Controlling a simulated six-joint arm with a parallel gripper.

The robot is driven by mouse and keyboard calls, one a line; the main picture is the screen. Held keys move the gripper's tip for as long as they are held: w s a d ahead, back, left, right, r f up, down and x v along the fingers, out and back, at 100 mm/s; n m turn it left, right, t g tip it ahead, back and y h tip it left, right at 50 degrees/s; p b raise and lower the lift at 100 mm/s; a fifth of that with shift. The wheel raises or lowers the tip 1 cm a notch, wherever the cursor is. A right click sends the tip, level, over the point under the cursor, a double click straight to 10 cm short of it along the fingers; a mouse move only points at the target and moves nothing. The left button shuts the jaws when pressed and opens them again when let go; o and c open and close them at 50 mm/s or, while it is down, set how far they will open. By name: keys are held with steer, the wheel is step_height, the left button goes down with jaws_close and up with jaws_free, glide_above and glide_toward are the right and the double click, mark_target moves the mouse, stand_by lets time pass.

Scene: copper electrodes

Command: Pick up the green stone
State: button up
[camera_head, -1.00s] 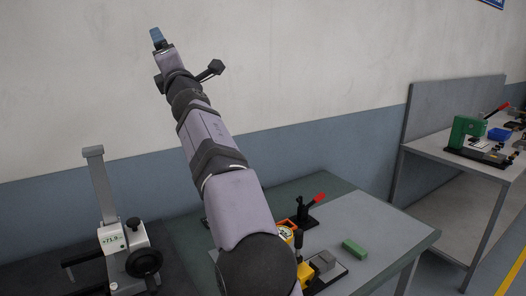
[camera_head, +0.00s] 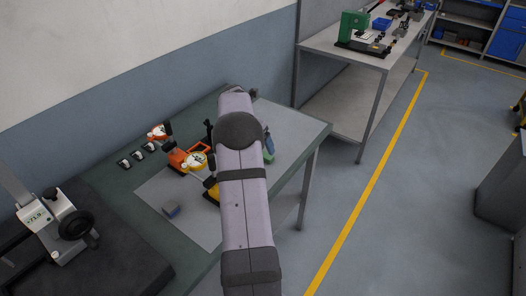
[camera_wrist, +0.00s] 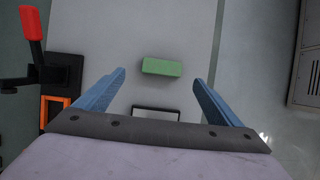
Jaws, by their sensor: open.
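The green stone (camera_wrist: 162,66) is a small rectangular block lying on the grey tabletop (camera_wrist: 175,30). In the wrist view it shows ahead of and between the two blue fingers of my gripper (camera_wrist: 159,76). The fingers are spread apart with nothing between them, and neither touches the stone. In the head view my arm covers much of the table, and only a bit of green and a blue finger show at the arm's right side.
A red-handled clamp (camera_wrist: 36,55) and an orange frame (camera_wrist: 54,107) stand left of the stone. The head view shows orange dial gauges (camera_head: 190,160) and a small grey-blue block (camera_head: 171,211). A second table (camera_head: 340,58) stands behind.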

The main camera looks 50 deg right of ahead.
steer(key=shift+s+p+x, duration=0.2)
steer(key=shift+p+x, duration=1.55)
steer(key=shift+x, duration=2.1)
steer(key=shift+r, duration=0.1)
steer(key=shift+c, duration=0.3)
steer(key=c, duration=1.2)
step_height(320, 180, up, 10)
steer(key=b, duration=0.3)
